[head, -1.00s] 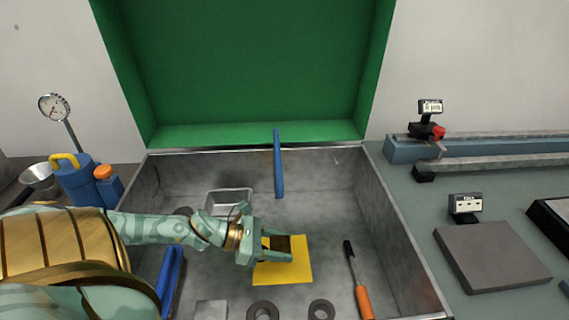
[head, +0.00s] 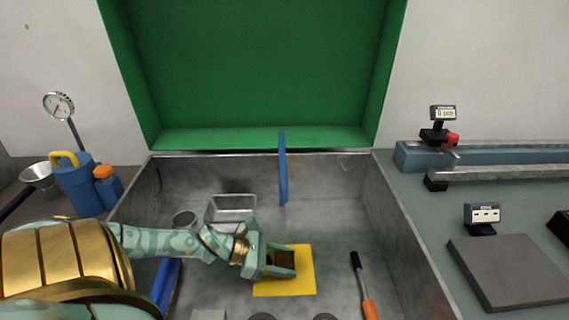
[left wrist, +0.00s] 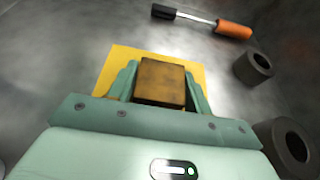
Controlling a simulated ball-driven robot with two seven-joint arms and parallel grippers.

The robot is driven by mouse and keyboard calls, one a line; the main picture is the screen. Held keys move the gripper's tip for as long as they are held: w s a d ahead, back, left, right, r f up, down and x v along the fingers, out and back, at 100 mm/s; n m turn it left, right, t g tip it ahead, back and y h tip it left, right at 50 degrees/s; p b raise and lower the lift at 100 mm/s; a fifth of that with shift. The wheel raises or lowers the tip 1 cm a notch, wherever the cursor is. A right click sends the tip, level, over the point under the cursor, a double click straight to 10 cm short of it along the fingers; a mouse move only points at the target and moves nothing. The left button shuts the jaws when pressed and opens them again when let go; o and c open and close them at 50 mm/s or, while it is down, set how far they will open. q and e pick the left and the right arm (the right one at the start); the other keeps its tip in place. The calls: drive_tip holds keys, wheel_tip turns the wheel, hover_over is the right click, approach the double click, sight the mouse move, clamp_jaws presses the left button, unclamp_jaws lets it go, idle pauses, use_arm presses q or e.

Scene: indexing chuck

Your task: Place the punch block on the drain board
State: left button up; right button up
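The punch block, which I take to be the dark brown block (head: 285,258), is between the two fingers of my left gripper (head: 280,263). In the left wrist view the block (left wrist: 160,83) fits closely between both fingers (left wrist: 160,92), which appear shut on it. The block is over a yellow square (head: 299,284) on the floor of the grey sink; whether it touches the square, I cannot tell. The yellow square (left wrist: 118,60) shows around the block in the wrist view. Whether this square is the drain board is unclear. My right gripper is not in view.
An orange-handled tool (head: 363,287) lies right of the square. Dark rings (left wrist: 252,68) lie nearby. A metal tray (head: 232,208) is behind my left gripper. A blue upright bar (head: 282,170) stands at the back. The sink floor between square and tool is clear.

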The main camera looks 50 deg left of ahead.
use_arm(q)
drive_tip(key=shift+o, duration=1.2)
drive_tip(key=shift+s+a+r, duration=0.1)
drive_tip(key=shift+r, duration=0.15)
drive_tip(key=p+v, duration=0.4)
drive_tip(key=v, duration=0.7)
drive_tip(key=shift+s+a+r+p, duration=0.15)
drive_tip(key=shift+s+a+p, duration=0.05)
drive_tip(key=shift+s+p, duration=0.1)
drive_tip(key=shift+w, duration=0.1)
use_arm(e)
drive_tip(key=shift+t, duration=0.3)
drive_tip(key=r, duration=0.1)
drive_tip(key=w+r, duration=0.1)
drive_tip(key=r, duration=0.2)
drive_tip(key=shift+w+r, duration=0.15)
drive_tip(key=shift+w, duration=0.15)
